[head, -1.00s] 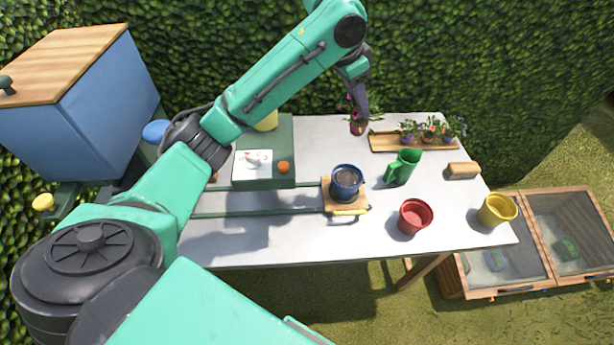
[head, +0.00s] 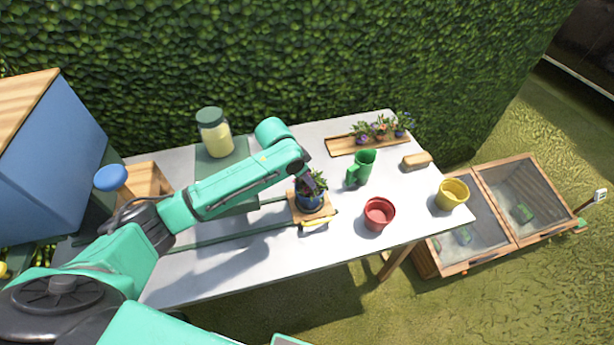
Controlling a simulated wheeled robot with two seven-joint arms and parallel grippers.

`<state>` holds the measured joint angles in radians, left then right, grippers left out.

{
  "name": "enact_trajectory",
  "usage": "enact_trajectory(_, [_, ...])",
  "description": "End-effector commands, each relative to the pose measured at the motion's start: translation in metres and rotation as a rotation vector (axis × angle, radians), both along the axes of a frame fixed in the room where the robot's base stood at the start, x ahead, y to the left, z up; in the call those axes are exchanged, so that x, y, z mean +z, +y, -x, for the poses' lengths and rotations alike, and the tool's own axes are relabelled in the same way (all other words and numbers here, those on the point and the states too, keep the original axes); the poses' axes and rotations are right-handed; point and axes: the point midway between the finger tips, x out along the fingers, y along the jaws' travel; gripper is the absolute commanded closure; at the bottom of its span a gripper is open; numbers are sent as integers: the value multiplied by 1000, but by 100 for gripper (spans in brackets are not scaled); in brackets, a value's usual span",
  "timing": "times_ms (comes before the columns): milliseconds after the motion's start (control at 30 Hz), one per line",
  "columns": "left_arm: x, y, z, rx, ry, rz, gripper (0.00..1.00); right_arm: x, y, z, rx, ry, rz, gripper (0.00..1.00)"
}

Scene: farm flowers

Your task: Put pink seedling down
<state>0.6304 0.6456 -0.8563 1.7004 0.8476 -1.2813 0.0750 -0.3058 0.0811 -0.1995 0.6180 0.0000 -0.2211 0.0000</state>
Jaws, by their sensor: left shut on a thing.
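My left gripper (head: 312,186) is over the blue pot (head: 310,204) and is shut on the pink seedling (head: 320,181). Only the seedling's green leaves show around the dark fingers. Its lower part is at the pot's mouth, and I cannot tell whether it touches the soil. The blue pot stands upright on a small wooden board (head: 297,215) with a yellow-handled tool (head: 318,222) at its front edge. My right gripper is not in view.
A red pot (head: 379,213), a yellow pot (head: 452,194), a green watering can (head: 362,167) and a brush (head: 417,160) stand to the right. A wooden tray (head: 342,146) with several seedlings is at the back. A jar (head: 214,133) stands behind my arm. The front of the table (head: 270,262) is clear.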

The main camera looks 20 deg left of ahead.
Motion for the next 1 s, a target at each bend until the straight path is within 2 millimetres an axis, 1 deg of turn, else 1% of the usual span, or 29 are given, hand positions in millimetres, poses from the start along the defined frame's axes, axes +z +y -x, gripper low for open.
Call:
enact_trajectory(100, [0,0,0,-1,-1,0,100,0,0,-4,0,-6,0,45])
enact_trajectory(267, [-2,0,0,0,0,1,100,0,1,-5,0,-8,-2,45])
enact_trajectory(300, [-3,0,0,0,0,1,68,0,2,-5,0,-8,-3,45])
enact_trajectory(367, [-3,0,0,0,0,1,45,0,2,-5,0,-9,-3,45])
enact_trajectory(400, [-3,0,0,0,-1,1,42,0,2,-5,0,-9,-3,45])
enact_trajectory(667, [-2,0,0,0,-1,1,42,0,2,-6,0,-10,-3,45])
enact_trajectory(767, [3,1,0,-1,-2,0,42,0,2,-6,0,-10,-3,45])
enact_trajectory(867, [14,4,4,-1,-2,0,42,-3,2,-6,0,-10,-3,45])
enact_trajectory(967, [36,10,10,0,-5,1,42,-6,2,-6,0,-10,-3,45])
enact_trajectory(1000, [46,13,13,0,-5,0,42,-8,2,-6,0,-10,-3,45])
